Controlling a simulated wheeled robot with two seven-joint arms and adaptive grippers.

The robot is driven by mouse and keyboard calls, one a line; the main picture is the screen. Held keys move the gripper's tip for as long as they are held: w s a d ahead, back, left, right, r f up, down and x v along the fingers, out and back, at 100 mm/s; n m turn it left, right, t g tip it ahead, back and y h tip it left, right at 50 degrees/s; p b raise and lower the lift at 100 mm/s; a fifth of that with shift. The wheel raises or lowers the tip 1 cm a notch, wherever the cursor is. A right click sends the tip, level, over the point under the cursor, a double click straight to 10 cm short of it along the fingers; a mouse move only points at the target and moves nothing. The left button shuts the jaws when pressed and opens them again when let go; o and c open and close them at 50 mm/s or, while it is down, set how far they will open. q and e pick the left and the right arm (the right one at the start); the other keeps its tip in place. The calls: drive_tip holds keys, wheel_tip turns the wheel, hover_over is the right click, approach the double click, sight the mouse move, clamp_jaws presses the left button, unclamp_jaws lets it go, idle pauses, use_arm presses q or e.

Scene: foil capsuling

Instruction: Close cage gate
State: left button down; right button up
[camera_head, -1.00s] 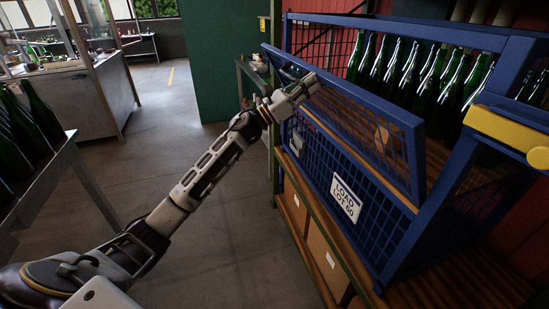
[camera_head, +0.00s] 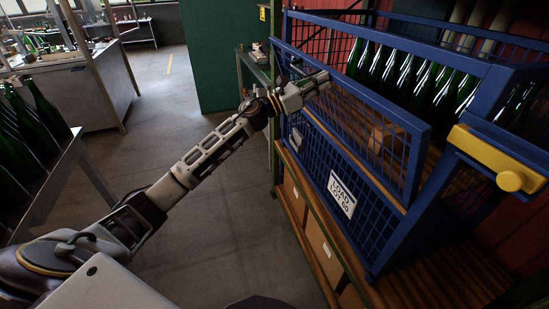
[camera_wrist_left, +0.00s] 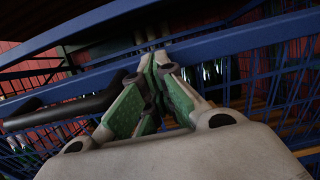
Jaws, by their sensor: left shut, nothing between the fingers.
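The cage gate is a blue mesh panel (camera_head: 385,150) hinged above the cage's lower front, which carries a white "LOAD LOT 60" sign (camera_head: 342,194). The gate leans slightly outward, with a gap between its right end and the blue cage post. My left gripper (camera_head: 326,78) is shut and empty at the gate's top rail, toward its far left part. In the left wrist view its fingers (camera_wrist_left: 152,50) meet at a blue rail; whether they touch it is unclear. My right gripper is out of view.
Several green bottles (camera_head: 425,80) stand inside the cage (camera_head: 470,60). A yellow knobbed part (camera_head: 505,165) sits on the cage's right post. The cage rests on a wooden-topped shelf (camera_head: 420,285). More bottles (camera_head: 35,115) stand at the left. Floor between is clear.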

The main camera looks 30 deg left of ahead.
sight(335, 74)
use_arm(q)
drive_tip(key=p, duration=0.1)
drive_tip(key=w+d+r+p, duration=0.1)
drive_tip(key=p, duration=0.1)
drive_tip(key=shift+w+d+r+g+y, duration=0.15)
drive_tip(key=shift+w+d+g+y, duration=0.15)
drive_tip(key=shift+g+y, duration=0.1)
drive_tip(key=shift+w+d+r+p, duration=0.15)
drive_tip(key=shift+w+d+p, duration=0.05)
drive_tip(key=shift+p, duration=0.25)
drive_tip(key=shift+w+d, duration=0.2)
drive_tip(key=shift+w, duration=0.1)
drive_tip(key=shift+w+d+r, duration=0.15)
drive_tip(key=shift+w+d, duration=0.25)
drive_tip(key=shift+x, duration=2.1)
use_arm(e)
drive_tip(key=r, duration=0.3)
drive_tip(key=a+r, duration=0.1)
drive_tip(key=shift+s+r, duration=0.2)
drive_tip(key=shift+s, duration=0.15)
